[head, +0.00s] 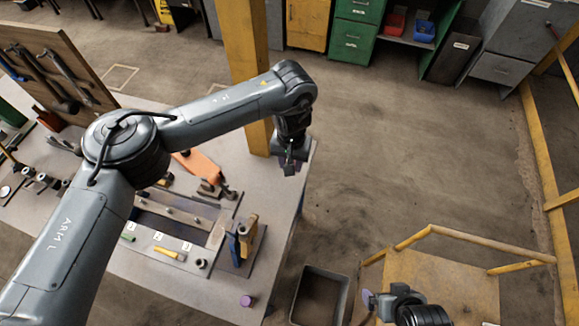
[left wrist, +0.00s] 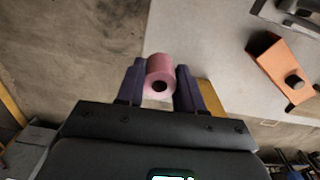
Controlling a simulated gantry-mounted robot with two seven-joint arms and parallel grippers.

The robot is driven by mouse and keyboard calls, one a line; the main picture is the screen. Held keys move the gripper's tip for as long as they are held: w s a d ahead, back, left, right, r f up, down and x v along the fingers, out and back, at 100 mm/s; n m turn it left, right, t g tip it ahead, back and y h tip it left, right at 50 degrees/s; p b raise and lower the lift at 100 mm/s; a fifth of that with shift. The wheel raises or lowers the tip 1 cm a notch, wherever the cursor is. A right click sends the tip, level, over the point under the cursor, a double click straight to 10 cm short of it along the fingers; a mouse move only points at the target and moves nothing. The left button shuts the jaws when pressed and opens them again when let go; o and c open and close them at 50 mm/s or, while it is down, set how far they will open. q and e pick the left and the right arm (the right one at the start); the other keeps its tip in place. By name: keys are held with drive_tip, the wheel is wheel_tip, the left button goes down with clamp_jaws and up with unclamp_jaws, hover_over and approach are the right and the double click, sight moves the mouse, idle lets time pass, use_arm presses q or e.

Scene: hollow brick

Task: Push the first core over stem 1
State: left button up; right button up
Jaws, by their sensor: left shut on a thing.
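My left gripper (head: 290,167) hangs above the far right part of the table. In the left wrist view, its two dark purple fingers are shut on a pink hollow core (left wrist: 160,66), whose dark bore faces the camera. In the head view the core is too small to make out. A bar with small upright pegs (head: 169,210) lies across a recessed frame, left of and below the gripper. Which peg is stem 1 cannot be told. The core is well apart from these pegs. My right gripper (head: 369,300) is by the yellow platform; its jaws are unclear.
Numbered labels (head: 158,236) stand by green and yellow pieces and a grey ring (head: 201,263). A blue and yellow upright block (head: 242,238) stands right of the frame. A purple cylinder (head: 247,301) is near the front edge. An orange-topped tool (head: 200,166) lies behind. An open bin (head: 319,296) stands beside the table.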

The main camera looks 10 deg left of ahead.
use_arm(q)
drive_tip(key=a+r+n+p, duration=0.2)
drive_tip(key=a+p, duration=0.3)
drive_tip(key=a, duration=0.5)
drive_tip(key=a+r+n+p, duration=0.25)
drive_tip(key=a+p, duration=0.25)
drive_tip(key=a, duration=0.4)
drive_tip(key=shift+s+a+f+n+p, duration=0.55)
drive_tip(key=shift+s+a+p, duration=0.75)
drive_tip(key=shift+s+a, duration=1.85)
drive_tip(key=shift+s+a+f+n+p, duration=0.6)
drive_tip(key=shift+s+a+p, duration=1.15)
drive_tip(key=shift+a, duration=2.45)
drive_tip(key=shift+s+a+f+n+p, duration=0.55)
drive_tip(key=shift+s+a+p, duration=0.25)
drive_tip(key=shift+s+a, duration=2.6)
drive_tip(key=f+b, duration=0.3)
drive_tip(key=shift+w+a, duration=0.3)
drive_tip(key=shift+r, duration=0.15)
drive_tip(key=shift+f, duration=0.4)
